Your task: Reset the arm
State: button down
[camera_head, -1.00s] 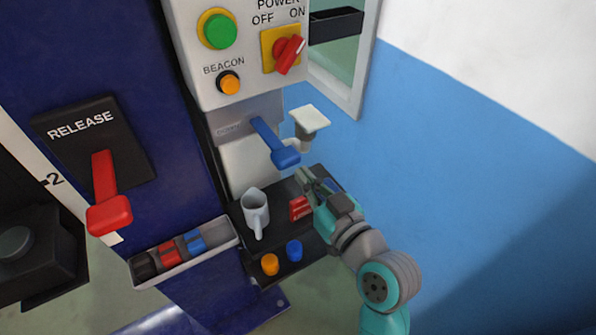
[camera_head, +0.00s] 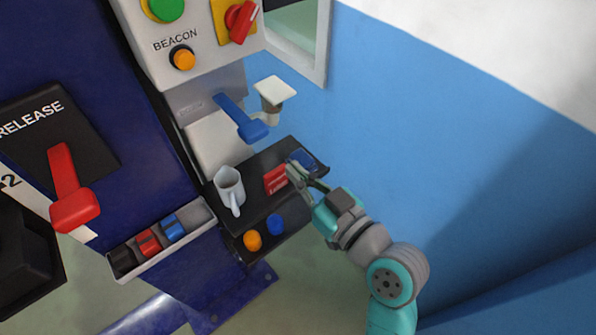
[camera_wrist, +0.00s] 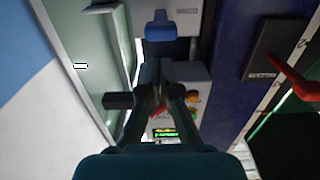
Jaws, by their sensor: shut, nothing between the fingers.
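My gripper (camera_head: 292,170) is at the end of my teal and grey arm, which reaches in from the lower right of the head view. Its fingers are shut and empty. In the head view they overlap the right end of a black shelf (camera_head: 258,205), beside a red box (camera_head: 276,179) and in front of a blue item (camera_head: 305,160). I cannot tell whether they touch anything. In the wrist view my gripper (camera_wrist: 161,68) points up the picture, with its fingers together and a blue lever (camera_wrist: 160,27) beyond them.
Above are the blue lever (camera_head: 240,117) and a control box (camera_head: 190,25). A red release lever (camera_head: 68,185) is left. The blue wall (camera_head: 420,130) right is bare.

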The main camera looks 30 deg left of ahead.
jog(key=shift+f, duration=0.1)
dwell(0.3)
jog(key=s+d+f+m+t+h, duration=0.3)
jog(key=d+f+m+t+h, duration=0.15)
jog(key=d+f, duration=0.55)
jog(key=s+d+f+m+t+h, duration=0.3)
jog(key=d+f+m+h, duration=0.4)
jog(key=d, duration=0.5)
jog(key=s+d+m+h, duration=0.1)
jog(key=s+d+h, duration=0.1)
jog(key=s+d, duration=0.4)
jog(key=s+d+m+h, duration=0.1)
jog(key=s+d+h, duration=0.2)
jog(key=s+d, duration=0.4)
jog(key=s, duration=0.8)
jog(key=shift+s+f, duration=0.15)
jog(key=shift+s, duration=0.2)
jog(key=shift+d, duration=0.1)
